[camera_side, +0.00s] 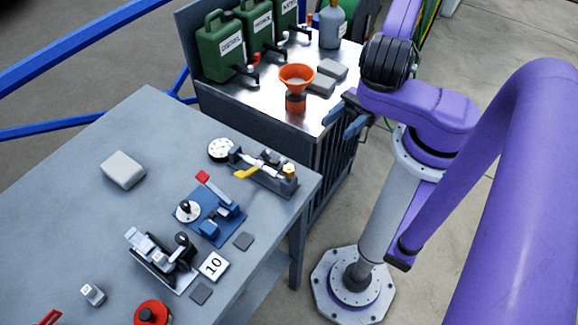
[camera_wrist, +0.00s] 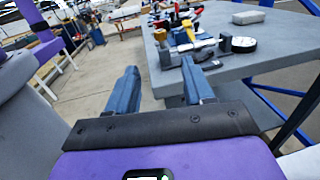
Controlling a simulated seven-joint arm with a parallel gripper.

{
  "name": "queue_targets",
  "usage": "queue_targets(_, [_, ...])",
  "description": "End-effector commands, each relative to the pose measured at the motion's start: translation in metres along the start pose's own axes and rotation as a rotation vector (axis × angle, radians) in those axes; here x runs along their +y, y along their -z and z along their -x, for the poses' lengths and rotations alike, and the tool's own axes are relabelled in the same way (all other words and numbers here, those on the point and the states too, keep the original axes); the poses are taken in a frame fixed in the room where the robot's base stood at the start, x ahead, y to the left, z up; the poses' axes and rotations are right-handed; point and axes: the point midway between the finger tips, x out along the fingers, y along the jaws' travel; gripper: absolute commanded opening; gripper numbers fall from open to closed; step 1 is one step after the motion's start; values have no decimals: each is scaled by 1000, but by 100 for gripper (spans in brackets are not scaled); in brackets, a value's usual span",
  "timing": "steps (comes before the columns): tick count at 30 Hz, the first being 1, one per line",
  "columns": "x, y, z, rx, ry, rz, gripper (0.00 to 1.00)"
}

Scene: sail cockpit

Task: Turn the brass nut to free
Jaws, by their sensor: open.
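A small brass-yellow nut (camera_side: 289,169) sits at the right end of a grey bench fixture (camera_side: 265,172) with a yellow lever (camera_side: 246,174), near the table's right corner. My gripper (camera_side: 341,117) is in the air to the upper right of the fixture, apart from it, by the back cabinet in the picture. In the wrist view my gripper (camera_wrist: 163,82) shows two blue fingers spread apart with nothing between them. The fixture (camera_wrist: 200,47) appears there beyond the right finger, on the table edge.
The grey table (camera_side: 70,165) also holds a blue base with a red-tipped lever (camera_side: 212,212), a clamp device (camera_side: 160,258), a round white dial (camera_side: 221,149) and a grey block (camera_side: 123,170). Behind, a metal-topped cabinet (camera_side: 330,110) carries green cans (camera_side: 222,45) and an orange funnel (camera_side: 297,78).

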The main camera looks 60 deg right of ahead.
Motion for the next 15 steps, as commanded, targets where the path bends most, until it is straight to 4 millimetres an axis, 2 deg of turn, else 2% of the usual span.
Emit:
queue_targets(5, [0,0,-15,-5,2,-2,52])
queue_targets(15, [0,-1,-70,-5,-2,-2,52])
